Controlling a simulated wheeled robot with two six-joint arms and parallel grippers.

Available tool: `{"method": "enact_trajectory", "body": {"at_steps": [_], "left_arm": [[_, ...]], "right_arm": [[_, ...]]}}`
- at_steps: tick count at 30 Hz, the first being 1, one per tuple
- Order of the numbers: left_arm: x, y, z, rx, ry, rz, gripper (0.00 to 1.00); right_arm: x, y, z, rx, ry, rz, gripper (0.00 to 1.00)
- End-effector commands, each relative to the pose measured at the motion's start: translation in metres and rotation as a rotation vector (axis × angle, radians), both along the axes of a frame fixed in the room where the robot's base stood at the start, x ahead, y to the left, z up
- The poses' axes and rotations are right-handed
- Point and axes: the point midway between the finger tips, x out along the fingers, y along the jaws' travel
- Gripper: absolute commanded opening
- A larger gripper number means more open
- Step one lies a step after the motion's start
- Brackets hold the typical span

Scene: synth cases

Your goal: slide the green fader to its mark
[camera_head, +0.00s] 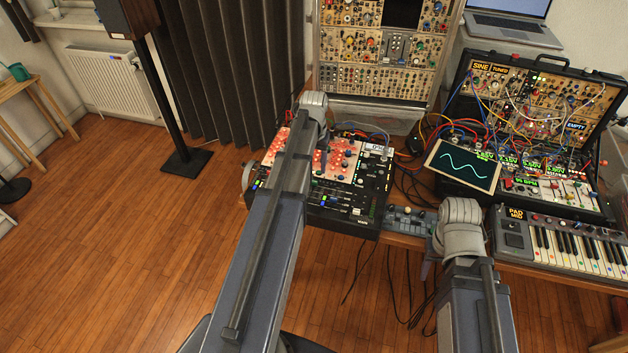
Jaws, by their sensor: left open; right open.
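A mixer-like panel (375,195) with a red pad area, knobs and a row of sliders lies on the desk at the centre. A small white display (377,149) at its top right seems to read 0%. Small green and blue spots show among its sliders, but I cannot single out the green fader or its mark at this size. My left arm crosses over the panel and hides part of its left side. My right arm ends in view right of the panel, beside a small grey control box (410,219). I see no fingertips of either gripper.
A modular synth rack (370,75) stands behind the panel. An open synth case (540,100) with patch cables, a tilted wave screen (463,166) and a keyboard (565,243) fill the right side. Cables hang below the desk's front edge.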

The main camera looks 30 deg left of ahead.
Motion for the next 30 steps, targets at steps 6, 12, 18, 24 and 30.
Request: {"method": "enact_trajectory", "body": {"at_steps": [6, 12, 18, 24, 30], "left_arm": [[0.0, 0.0, -0.031, 0.001, 0.0, -0.001, 0.57], [0.0, 0.0, -0.056, 0.001, 0.0, -0.001, 0.57], [0.0, 0.0, -0.067, 0.001, 0.0, -0.002, 0.57], [0.0, 0.0, -0.066, 0.001, 0.0, -0.002, 0.57], [0.0, 0.0, -0.066, 0.001, 0.0, -0.002, 0.44]], "right_arm": [[0.0, 0.0, -0.031, 0.0, 0.0, 0.0, 0.5], [0.0, 0.0, -0.056, 0.0, 0.0, 0.0, 0.5], [0.0, 0.0, -0.067, 0.0, 0.0, 0.0, 0.5], [0.0, 0.0, -0.066, 0.0, 0.0, 0.0, 0.5], [0.0, 0.0, -0.066, 0.0, 0.0, 0.0, 0.5]]}}
